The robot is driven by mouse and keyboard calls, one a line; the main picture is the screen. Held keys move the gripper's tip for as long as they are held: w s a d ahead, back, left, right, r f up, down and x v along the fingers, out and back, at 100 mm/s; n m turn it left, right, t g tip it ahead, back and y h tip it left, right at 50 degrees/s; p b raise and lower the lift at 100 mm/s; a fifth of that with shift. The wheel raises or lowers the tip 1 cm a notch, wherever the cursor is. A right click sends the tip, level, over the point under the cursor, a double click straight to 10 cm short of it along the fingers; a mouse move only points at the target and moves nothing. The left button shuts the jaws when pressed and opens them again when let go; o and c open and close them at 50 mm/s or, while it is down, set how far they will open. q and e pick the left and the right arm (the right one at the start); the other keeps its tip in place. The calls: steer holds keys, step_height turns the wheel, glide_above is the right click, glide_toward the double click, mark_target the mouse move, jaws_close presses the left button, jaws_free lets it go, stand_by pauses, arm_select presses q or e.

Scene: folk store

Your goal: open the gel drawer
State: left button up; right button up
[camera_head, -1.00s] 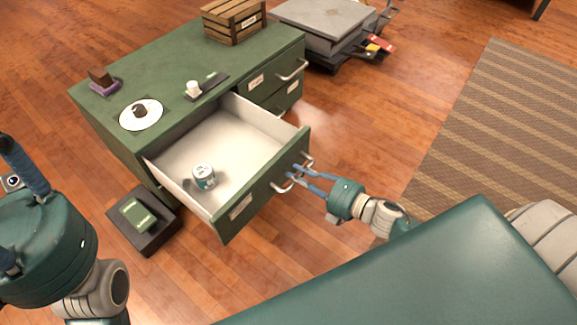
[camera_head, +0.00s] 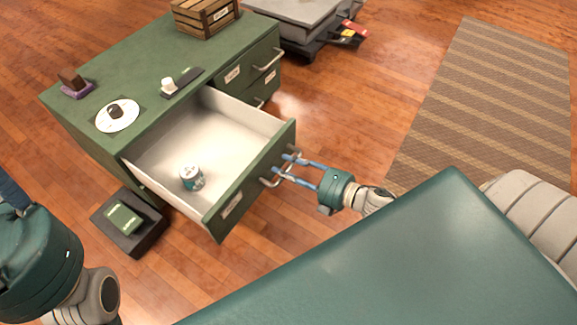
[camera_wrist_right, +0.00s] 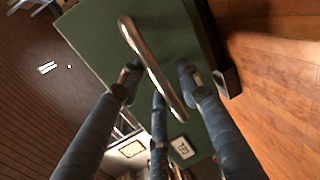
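The green drawer (camera_head: 232,203) in the front of the green cabinet (camera_head: 165,60) is pulled far out. Its pale interior holds a small jar (camera_head: 191,178). The drawer front has a metal handle (camera_head: 272,176), which crosses the right wrist view (camera_wrist_right: 150,65), and a white label (camera_wrist_right: 182,147). My right gripper (camera_head: 286,167) is at this handle, its blue fingers spread apart, with the bar between them in the wrist view; I cannot tell whether they touch it. My left gripper (camera_head: 14,192) is mostly cut off at the left edge.
Other closed drawers (camera_head: 245,75) are beside the open one. A wooden crate (camera_head: 205,17), a white disc (camera_head: 117,116) and small items stand on the cabinet top. A dark box with a green item (camera_head: 124,218) is on the floor. A striped rug (camera_head: 490,100) lies at right.

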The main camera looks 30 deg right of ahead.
steer(key=v, duration=1.2)
